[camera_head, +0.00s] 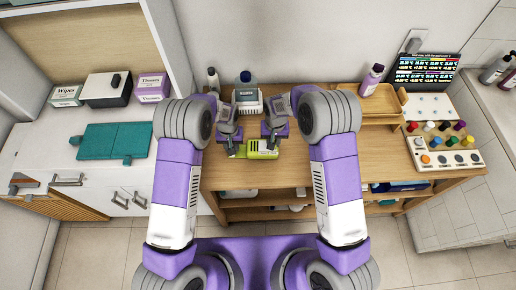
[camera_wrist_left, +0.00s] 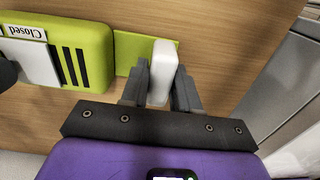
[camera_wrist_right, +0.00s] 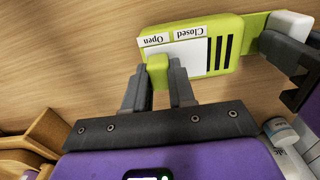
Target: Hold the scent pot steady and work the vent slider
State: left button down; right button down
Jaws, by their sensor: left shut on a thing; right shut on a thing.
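The scent pot (camera_head: 258,155) is a lime-green and white box on the wooden table, in front of me. The left wrist view shows its green body (camera_wrist_left: 97,52), black vent slots and a "Closed" label. My left gripper (camera_wrist_left: 161,92) is shut on the white block handle (camera_wrist_left: 163,66) at the pot's end. My right gripper (camera_wrist_right: 159,92) is shut on the green slider knob (camera_wrist_right: 158,68). The knob sits beside the "Open" label (camera_wrist_right: 153,41), with the "Closed" label (camera_wrist_right: 188,33) farther toward the slots. The fingers hide the knob's lower sides.
A grey-white container (camera_head: 247,107) and a blue-capped bottle (camera_head: 245,77) stand close behind the pot. A wooden tray (camera_head: 381,103) and a purple bottle (camera_head: 371,82) are to the right, with a panel of coloured knobs (camera_head: 443,160) beyond. A teal folder (camera_head: 112,141) lies on the left counter.

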aim_at(264, 146)
jog(key=shift+a+f, duration=0.15)
jog(key=shift+a, duration=1.55)
jog(key=c, duration=0.9)
grip_release()
jog(key=shift+o, duration=0.2)
jog(key=shift+w, duration=0.1)
notch_tip(264, 146, up, 15)
